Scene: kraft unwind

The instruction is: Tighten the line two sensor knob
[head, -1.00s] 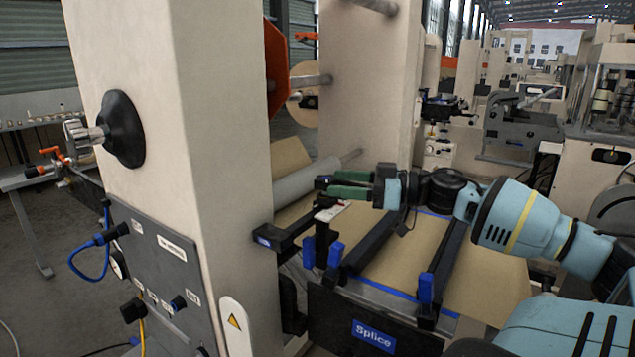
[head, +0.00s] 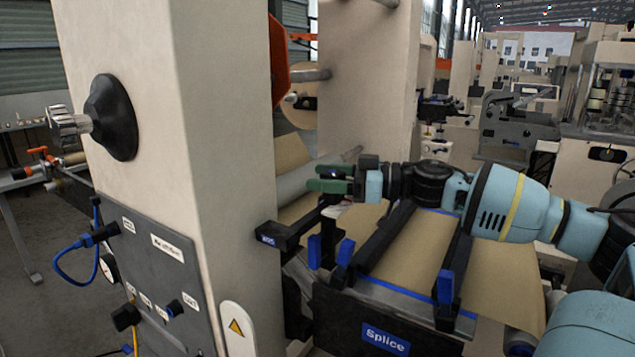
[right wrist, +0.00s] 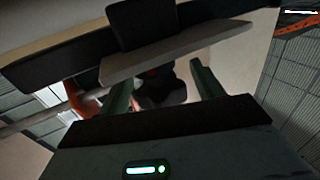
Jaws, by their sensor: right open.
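My right gripper (head: 314,178) reaches in from the right in the head view, above the black sensor bracket (head: 290,233) between the two cream columns. Its green fingers point left and are open. In the right wrist view, the open fingers (right wrist: 158,76) stand either side of a dark lobed knob (right wrist: 160,90), which lies beyond or between them; I see no clear contact. The knob is partly hidden under a pale plate (right wrist: 178,55). In the head view the fingers largely hide that spot, and I cannot read a line number. My left gripper is out of view.
Close by are a cream column (head: 205,170), the brown paper web (head: 410,260) and black splice bars with blue ends (head: 385,240). The blue Splice label (head: 386,339) is below. A chrome handle (head: 68,124) and a control panel (head: 155,270) are on the left.

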